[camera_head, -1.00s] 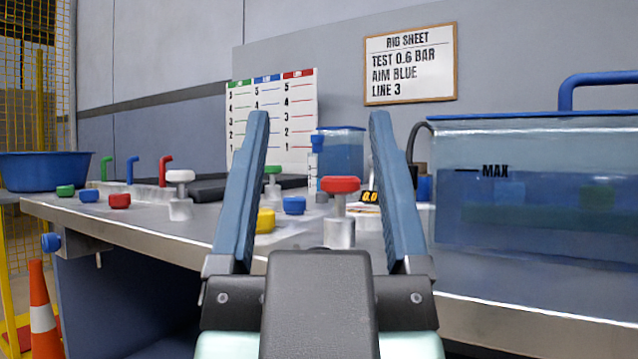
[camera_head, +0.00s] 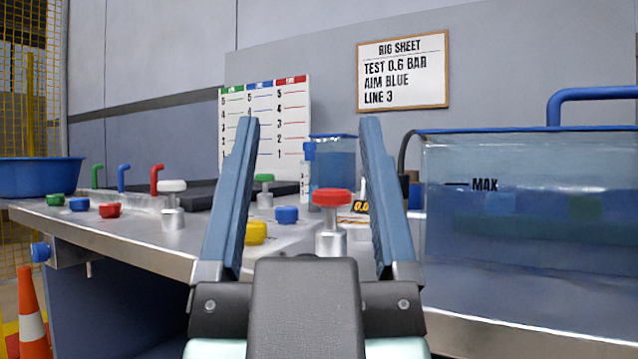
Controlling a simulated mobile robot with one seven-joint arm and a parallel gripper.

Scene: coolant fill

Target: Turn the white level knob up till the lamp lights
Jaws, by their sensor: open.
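The white knob (camera_head: 172,187) stands upright on a silver stem on the grey bench, left of my gripper. My gripper (camera_head: 309,124) is open and empty, its two blue fingers pointing up and forward. A red knob (camera_head: 332,199) on a silver post shows between the fingers, apart from them as far as I can tell. The white knob is outside the fingers and untouched. I cannot make out a lit lamp. A small display with orange digits (camera_head: 361,206) is partly hidden by the right finger.
A large tank (camera_head: 530,215) of blue liquid marked MAX fills the right side. Yellow (camera_head: 256,233), blue (camera_head: 286,214) and green (camera_head: 264,186) knobs stand near the left finger. A blue basin (camera_head: 40,176) is at the far left, and a cone (camera_head: 31,315) is below the bench edge.

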